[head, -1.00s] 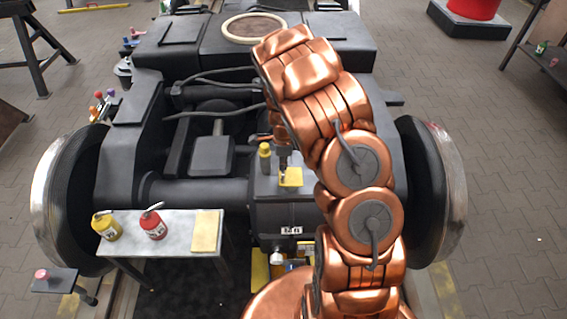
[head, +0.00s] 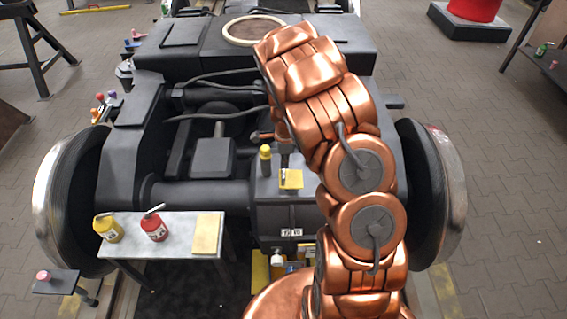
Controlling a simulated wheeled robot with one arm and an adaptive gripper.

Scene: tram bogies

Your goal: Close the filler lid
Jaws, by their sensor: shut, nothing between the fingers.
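A small yellow square lid (head: 292,180) lies on top of the dark grey gearbox housing (head: 280,211) in the middle of the bogie. It looks roughly flat from here, but I cannot tell whether it is fully down on its opening. My gripper (head: 284,160) is just behind and above the lid, small and dark, partly hidden by my copper arm. Its fingers are shut with nothing between them. I cannot tell whether it touches the lid. A yellow bottle (head: 265,158) stands on the housing just left of my gripper.
A small table (head: 180,233) at the left front holds a yellow oil can (head: 107,228), a red oil can (head: 154,226) and a yellow pad (head: 207,234). Wheels (head: 70,200) flank the bogie. Cables (head: 215,115) cross behind the housing.

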